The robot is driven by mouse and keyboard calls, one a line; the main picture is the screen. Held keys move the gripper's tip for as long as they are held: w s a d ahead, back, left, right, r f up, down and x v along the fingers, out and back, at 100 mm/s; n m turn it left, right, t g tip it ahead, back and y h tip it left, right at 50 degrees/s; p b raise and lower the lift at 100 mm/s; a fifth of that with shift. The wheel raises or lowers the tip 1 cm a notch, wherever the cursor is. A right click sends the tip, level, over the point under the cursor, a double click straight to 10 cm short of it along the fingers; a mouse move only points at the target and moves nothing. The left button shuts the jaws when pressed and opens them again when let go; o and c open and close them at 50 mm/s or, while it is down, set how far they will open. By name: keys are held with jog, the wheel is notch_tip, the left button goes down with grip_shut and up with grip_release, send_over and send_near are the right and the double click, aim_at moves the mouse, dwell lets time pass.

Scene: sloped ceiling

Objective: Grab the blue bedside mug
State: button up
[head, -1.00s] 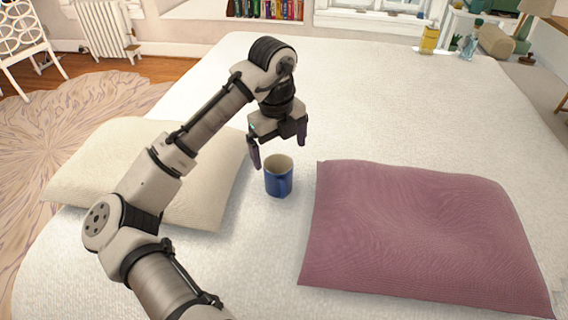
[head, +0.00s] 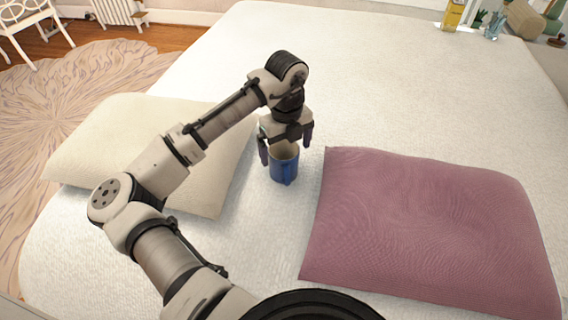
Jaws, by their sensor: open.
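The blue mug (head: 284,169) stands upright on the white bed, between the two pillows. Its outside is blue and its inside is pale. My gripper (head: 286,146) points down over the mug with its fingers spread apart. The left finger is beside the mug's upper left side, and the right finger is at the upper right, near the rim or behind it. I cannot tell whether either finger touches the mug. The far part of the rim is partly hidden by the gripper.
A cream pillow (head: 150,150) lies left of the mug, under my arm. A mauve pillow (head: 430,230) lies close on the right. The white bed (head: 350,80) is clear beyond the mug. A yellow bottle (head: 453,14) stands far off at the upper right.

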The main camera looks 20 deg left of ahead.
aim_at(283, 156)
jog(key=f, duration=0.5)
jog(key=shift+s+a+p, duration=0.1)
jog(key=shift+s+p, duration=0.1)
jog(key=shift+p, duration=0.1)
jog(key=c, duration=1.3)
